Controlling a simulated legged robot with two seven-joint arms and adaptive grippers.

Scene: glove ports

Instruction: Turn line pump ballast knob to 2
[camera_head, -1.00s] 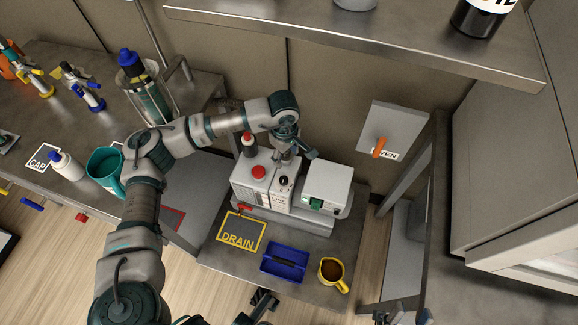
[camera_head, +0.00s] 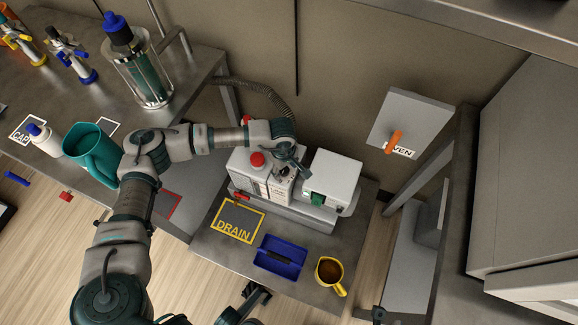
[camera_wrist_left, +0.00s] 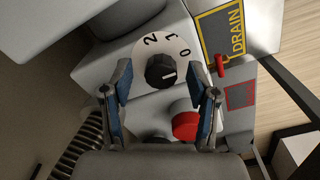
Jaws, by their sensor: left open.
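The pump unit (camera_head: 240,164) is a light grey box with a red button (camera_head: 257,159) on top. In the left wrist view its black ballast knob (camera_wrist_left: 160,72) sits on a white dial (camera_wrist_left: 173,46) marked 2, 1 and 0. A white mark shows on the knob, on the side away from the 2. My left gripper (camera_head: 297,170) is over the unit's top. In the left wrist view the left gripper (camera_wrist_left: 163,97) is open, its fingers on either side of the knob and apart from it. In the head view the gripper and wrist hide the knob.
A red button (camera_wrist_left: 186,125) lies close to one finger in the left wrist view. A white box (camera_head: 332,178) stands right of the pump. A blue tray (camera_head: 280,246), yellow mug (camera_head: 330,271) and DRAIN marking (camera_head: 238,221) are in front. Dark parts show at the bottom edge.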

